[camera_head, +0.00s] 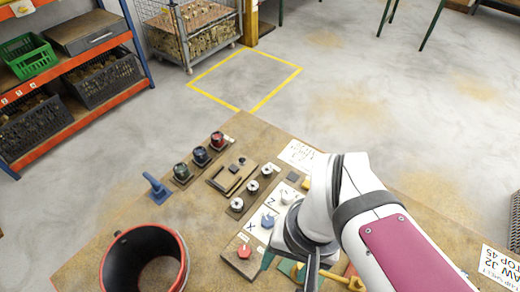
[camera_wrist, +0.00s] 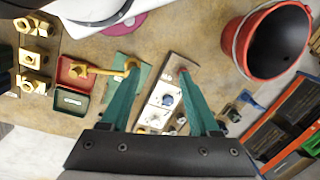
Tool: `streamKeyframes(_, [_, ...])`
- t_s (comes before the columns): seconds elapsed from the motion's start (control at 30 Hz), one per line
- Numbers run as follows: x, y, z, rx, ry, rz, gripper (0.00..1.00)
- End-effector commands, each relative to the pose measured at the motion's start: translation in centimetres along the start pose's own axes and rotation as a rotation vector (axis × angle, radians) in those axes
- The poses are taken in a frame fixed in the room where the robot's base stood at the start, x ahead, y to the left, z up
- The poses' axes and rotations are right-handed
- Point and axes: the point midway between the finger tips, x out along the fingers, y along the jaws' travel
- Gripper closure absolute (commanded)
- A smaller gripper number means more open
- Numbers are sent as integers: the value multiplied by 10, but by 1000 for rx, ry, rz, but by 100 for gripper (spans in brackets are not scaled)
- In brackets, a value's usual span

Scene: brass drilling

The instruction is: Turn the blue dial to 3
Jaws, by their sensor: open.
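The blue dial (camera_head: 268,220) sits on a white lettered plate (camera_head: 258,231) on the workbench, left of my arm. It also shows in the wrist view (camera_wrist: 167,99), between my gripper fingers and low in the gap. A red knob (camera_head: 244,251) is on a brown block just in front of the plate. My gripper (camera_wrist: 158,69) is open and empty, its two green fingers spread above the bench. The right finger's tip overlaps the red knob in the wrist view; I cannot tell whether they touch. The dial's pointer setting is too small to read.
A red bucket (camera_head: 109,268) stands at the bench's front left, near a blue lever (camera_head: 155,187). White knobs (camera_head: 252,185) and dark-based knobs (camera_head: 200,156) lie behind the dial.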

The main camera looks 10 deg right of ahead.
Motion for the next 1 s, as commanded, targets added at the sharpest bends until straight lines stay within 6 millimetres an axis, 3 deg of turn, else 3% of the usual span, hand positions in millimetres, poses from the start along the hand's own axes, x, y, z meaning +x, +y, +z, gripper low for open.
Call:
streamKeyframes(0.2, [-6,-44,-106,-857,3,115,30])
streamKeyframes(0.3, [1,-59,-137,-1125,-6,151,30])
streamKeyframes(0.47, [22,-60,-147,-1210,-13,163,30])
streamKeyframes(0.8, [120,-46,-153,-1204,-17,160,30])
streamKeyframes(1.0, [152,-43,-156,-1203,-12,160,30])
